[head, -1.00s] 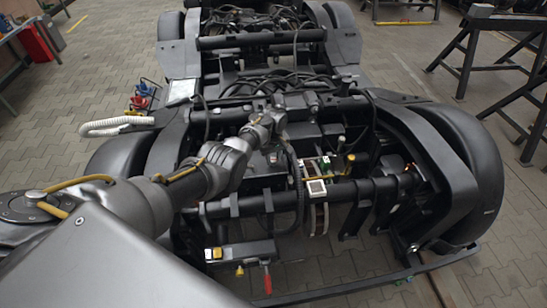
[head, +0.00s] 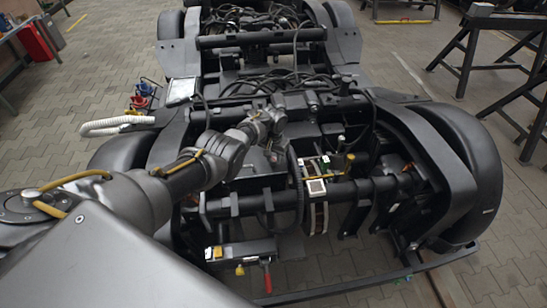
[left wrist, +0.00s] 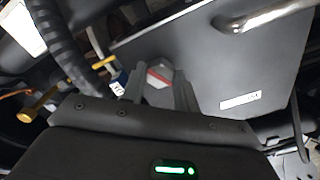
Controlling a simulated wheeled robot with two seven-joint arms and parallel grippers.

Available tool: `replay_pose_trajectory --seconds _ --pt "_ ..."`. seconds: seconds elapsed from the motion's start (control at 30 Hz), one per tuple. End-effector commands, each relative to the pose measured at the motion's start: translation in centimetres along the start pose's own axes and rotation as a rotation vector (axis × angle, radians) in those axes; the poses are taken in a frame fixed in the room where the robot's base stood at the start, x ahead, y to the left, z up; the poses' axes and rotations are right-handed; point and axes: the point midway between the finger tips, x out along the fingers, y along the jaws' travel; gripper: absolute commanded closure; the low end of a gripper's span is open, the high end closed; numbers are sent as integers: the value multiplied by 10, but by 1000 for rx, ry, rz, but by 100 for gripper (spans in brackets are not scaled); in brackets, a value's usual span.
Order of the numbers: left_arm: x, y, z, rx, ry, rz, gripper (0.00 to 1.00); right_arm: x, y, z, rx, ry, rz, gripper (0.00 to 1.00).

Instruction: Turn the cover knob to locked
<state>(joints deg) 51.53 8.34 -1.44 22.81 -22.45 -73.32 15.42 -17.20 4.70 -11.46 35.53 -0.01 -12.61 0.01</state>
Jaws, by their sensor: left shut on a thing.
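In the left wrist view, the cover (left wrist: 215,75) is a flat dark grey plate with a pale label and a metal bar handle (left wrist: 268,18). The cover knob (left wrist: 158,76) is grey, with a red and white mark on its face. My left gripper (left wrist: 161,88) is shut on this knob, a finger on each side. The mark runs aslant; I cannot tell which position it stands for. In the head view my left gripper (head: 276,108) is small among the bogie parts, and the knob cannot be made out there. My right gripper is not in view.
The dark bogie (head: 262,42) fills the middle, with cables and pipes close around my arm. A white-faced device (head: 316,187) and a red lever (head: 266,278) are nearer. In the left wrist view a black hose (left wrist: 58,45) and a brass-coloured part (left wrist: 30,112) lie left.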

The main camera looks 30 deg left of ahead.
Motion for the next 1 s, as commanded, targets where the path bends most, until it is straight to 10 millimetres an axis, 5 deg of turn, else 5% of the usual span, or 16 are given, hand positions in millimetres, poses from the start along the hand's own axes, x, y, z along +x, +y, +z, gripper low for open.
replay_pose_trajectory --seconds 0.5,1.0 --pt "1 -1 1 406 -2 -1 93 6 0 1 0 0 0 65" --pt "1 -1 1 538 -3 0 93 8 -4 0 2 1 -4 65"
